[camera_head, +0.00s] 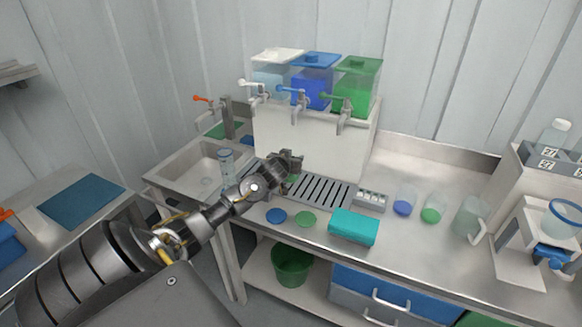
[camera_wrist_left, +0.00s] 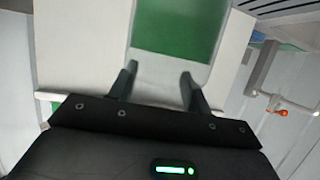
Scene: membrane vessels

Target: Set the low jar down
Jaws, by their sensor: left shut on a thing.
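In the left wrist view the low jar (camera_wrist_left: 175,68) is clear with green contents, between the two fingers (camera_wrist_left: 158,85). In the head view the gripper hides most of the jar; only a bit of green (camera_head: 293,178) shows just below the fingers. I cannot tell whether its base touches the tray. My right gripper is not in view.
Three tanks, clear, blue (camera_head: 312,88) and green (camera_head: 357,88), stand above with taps. A sink (camera_head: 190,172) and a tall clear cylinder (camera_head: 227,163) are left.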

